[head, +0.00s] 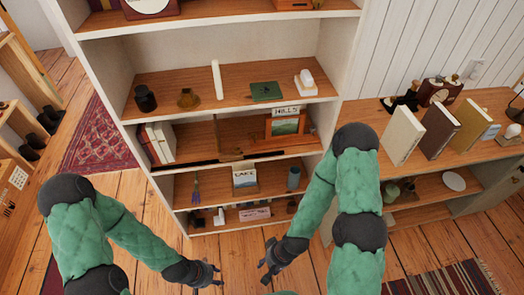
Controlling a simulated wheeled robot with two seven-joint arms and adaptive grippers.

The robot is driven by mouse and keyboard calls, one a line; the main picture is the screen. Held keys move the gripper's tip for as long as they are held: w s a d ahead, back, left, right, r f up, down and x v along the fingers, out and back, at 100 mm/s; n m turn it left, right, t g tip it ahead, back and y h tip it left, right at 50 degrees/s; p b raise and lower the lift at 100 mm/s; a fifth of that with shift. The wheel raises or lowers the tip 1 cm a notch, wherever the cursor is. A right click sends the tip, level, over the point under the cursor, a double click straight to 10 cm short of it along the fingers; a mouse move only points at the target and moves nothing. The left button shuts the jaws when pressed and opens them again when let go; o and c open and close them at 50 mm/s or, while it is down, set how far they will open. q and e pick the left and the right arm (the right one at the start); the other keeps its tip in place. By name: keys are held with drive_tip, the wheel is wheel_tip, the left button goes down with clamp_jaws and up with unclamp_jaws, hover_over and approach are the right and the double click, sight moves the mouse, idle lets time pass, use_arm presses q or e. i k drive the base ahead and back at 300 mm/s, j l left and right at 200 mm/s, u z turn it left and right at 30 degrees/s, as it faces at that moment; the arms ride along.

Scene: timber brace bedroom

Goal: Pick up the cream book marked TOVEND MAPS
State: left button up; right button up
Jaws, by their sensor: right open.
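A cream book (403,135) stands upright on top of the low wooden cabinet at the right, the leftmost of several standing books; no lettering on it is readable. Pale books (157,143) also stand at the left end of a bookcase shelf, their titles unreadable. My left gripper (217,275) is low in front of the bookcase, over the floor, apart from every book; its jaw state is unclear. My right gripper (264,267) is open and empty, also low over the floor, well left of and below the cream book.
A brown book (440,127) and an ochre book (472,124) stand beside the cream one. Dark objects (440,91) lie behind them. The bookcase (330,55) holds a green book (266,91) and ornaments. A white plate (453,181) sits on the cabinet's lower shelf. Wooden floor is open in front.

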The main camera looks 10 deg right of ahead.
sight(404, 131)
drive_tip(key=z, duration=1.75)
